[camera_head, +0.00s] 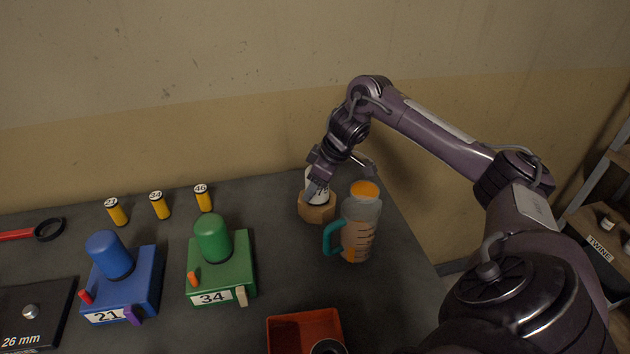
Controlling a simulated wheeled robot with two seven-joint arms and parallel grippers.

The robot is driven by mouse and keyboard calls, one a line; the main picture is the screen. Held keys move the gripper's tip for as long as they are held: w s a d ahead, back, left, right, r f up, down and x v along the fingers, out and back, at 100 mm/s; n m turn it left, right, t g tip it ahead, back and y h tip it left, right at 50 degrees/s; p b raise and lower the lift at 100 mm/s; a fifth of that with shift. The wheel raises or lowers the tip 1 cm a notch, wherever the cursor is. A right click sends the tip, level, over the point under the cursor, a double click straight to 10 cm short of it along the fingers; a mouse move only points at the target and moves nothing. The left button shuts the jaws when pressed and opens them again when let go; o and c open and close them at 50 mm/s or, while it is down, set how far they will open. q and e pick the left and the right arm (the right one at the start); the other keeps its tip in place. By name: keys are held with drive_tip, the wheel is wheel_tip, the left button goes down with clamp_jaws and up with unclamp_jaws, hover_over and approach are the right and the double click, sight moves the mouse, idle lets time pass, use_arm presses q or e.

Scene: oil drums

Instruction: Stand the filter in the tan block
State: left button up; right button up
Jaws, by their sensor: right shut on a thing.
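The white filter (313,197) with dark printed digits is upright at the back right of the table. My right gripper (318,183) is shut on its upper part from above and hides some of it. The tan block (317,214), with several flat sides, is directly under the filter. The filter's lower end meets the top of the block; I cannot tell how deep it sits in it. My left gripper is not in view.
A jug with orange contents and a teal handle (357,235) stands close to the block's right. A green unit marked 34 (222,272), a blue unit marked 21 (128,295), several small yellow cylinders (160,206) and a red tray (285,330) are also on the table.

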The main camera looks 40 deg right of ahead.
drive_tip(key=shift+f, duration=0.25)
idle(0.4)
drive_tip(key=shift+f, duration=0.3)
drive_tip(key=shift+f+p, duration=0.2)
drive_tip(key=shift+p, duration=0.15)
drive_tip(key=shift+s+a+f, duration=0.1)
drive_tip(key=shift+s+f, duration=0.05)
drive_tip(key=shift+f, duration=0.1)
idle(0.4)
